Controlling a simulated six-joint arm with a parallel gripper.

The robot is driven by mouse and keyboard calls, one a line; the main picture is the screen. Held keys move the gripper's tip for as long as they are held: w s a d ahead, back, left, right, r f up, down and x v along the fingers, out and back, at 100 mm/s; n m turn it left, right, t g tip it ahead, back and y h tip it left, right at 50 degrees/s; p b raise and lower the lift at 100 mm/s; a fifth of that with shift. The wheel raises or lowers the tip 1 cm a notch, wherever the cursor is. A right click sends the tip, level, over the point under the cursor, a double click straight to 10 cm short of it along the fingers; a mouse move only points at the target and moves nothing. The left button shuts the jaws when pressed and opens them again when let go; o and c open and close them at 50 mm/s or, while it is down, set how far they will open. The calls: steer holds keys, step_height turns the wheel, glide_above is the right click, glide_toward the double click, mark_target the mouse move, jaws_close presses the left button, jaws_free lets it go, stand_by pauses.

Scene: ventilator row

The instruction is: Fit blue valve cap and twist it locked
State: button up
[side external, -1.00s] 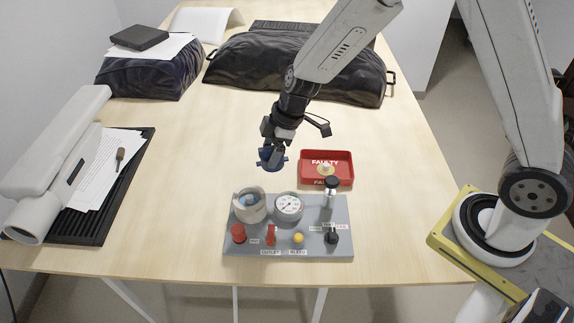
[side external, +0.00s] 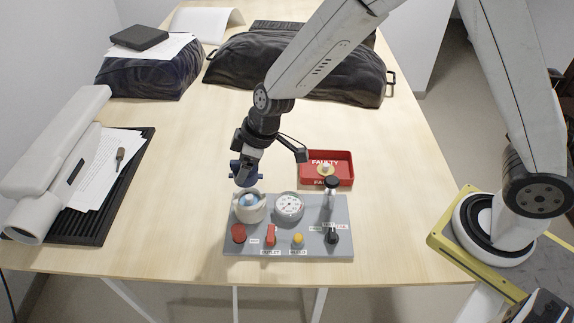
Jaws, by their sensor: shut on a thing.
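My gripper (side external: 246,166) is shut on the blue valve cap (side external: 240,179). It holds the cap just above and behind the round beige valve housing (side external: 250,213) at the left of the grey panel. The housing's open top shows a blue ring with a pale centre. The cap looks apart from the housing, though its lower edge overlaps the housing's back rim in this view. Part of the cap is hidden by my fingers.
The grey panel (side external: 285,246) also carries a round gauge (side external: 289,206), a red knob (side external: 238,233), a red lever (side external: 271,235), a yellow button (side external: 298,239) and black-topped fittings. A red tray (side external: 343,170) marked FAULTY holds a yellowish round piece. Table left of the panel is clear.

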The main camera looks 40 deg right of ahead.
steer(key=shift+f, duration=0.15)
steer(key=shift+f, duration=2.2)
steer(key=shift+f, duration=1.8)
stand_by(2.0)
steer(key=o, duration=1.1)
steer(key=shift+r, duration=0.2)
steer(key=shift+r, duration=3.3)
